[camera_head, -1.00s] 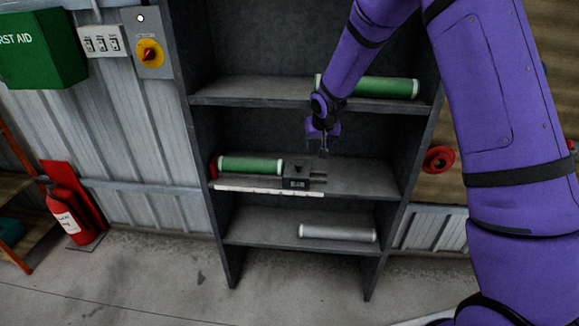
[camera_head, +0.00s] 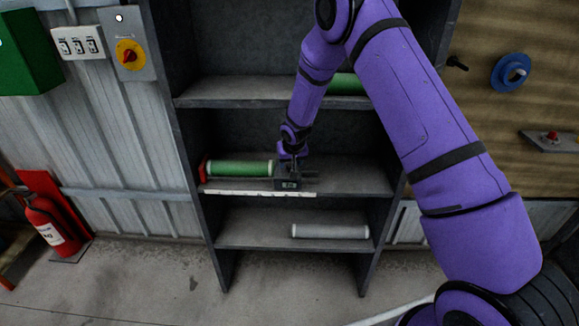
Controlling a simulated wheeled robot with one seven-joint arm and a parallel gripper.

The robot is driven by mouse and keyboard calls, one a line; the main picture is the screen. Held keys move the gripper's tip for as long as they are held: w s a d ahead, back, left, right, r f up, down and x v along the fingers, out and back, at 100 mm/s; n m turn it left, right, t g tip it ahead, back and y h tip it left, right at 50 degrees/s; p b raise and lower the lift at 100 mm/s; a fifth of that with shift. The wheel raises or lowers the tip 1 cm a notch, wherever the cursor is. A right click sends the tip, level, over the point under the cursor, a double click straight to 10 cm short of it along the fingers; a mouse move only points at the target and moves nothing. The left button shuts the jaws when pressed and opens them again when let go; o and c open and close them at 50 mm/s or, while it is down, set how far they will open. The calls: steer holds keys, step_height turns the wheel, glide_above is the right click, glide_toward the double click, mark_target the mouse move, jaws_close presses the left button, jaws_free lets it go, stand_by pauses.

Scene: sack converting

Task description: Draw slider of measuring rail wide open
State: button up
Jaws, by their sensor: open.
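The measuring rail (camera_head: 240,192) lies along the front of the middle shelf, a pale strip with a red end stop (camera_head: 203,170) at its left. Its dark slider (camera_head: 288,184), with a small display, stands near the rail's right part. A green roll (camera_head: 240,168) lies behind the strip, between the red stop and the slider. My gripper (camera_head: 289,167) points down at the top of the slider, with its fingers open. The fingertips are small and partly lost against the slider, so I cannot tell whether they touch it.
The grey shelf unit (camera_head: 278,242) has another green roll (camera_head: 345,84) on the upper shelf, partly behind my arm, and a pale roll (camera_head: 330,231) on the lower shelf. The middle shelf (camera_head: 355,180) is clear right of the slider. A fire extinguisher (camera_head: 52,225) stands at left.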

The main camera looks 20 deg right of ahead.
mark_target(290, 164)
steer(key=shift+x, duration=1.55)
jaws_close()
steer(key=shift+d, duration=0.15)
